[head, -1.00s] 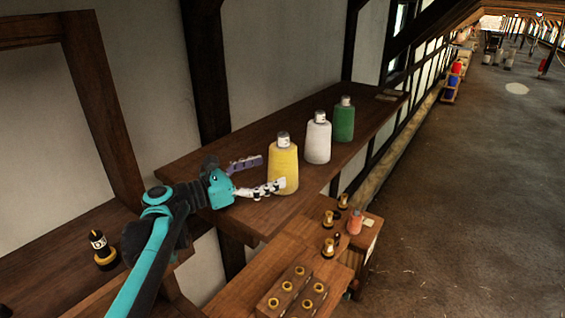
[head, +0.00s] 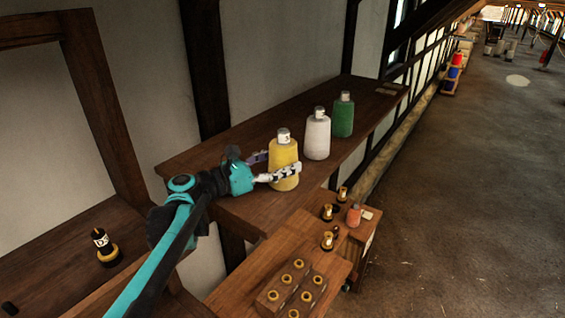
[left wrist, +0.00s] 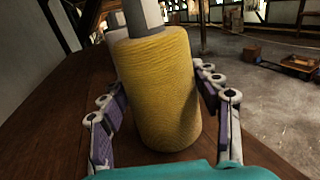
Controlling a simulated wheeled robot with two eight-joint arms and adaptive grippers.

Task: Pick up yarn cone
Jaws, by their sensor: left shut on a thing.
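Three yarn cones stand upright in a row on a dark wooden shelf (head: 225,150). The yellow cone (head: 284,155) is nearest, then the white cone (head: 317,138), then the green cone (head: 343,118). My left gripper (head: 276,168) has its fingers on either side of the yellow cone and is shut on it. In the left wrist view the yellow cone (left wrist: 158,85) fills the space between the two fingers (left wrist: 165,110). The cone still appears to stand on the shelf. My right gripper is not in view.
Below the shelf's front edge, a wooden block with several brass-topped pegs (head: 290,290) sits on a lower bench. A small orange cone (head: 354,215) stands beyond it. A black and gold spool (head: 104,245) is on the left bench. Open floor (head: 470,200) lies at right.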

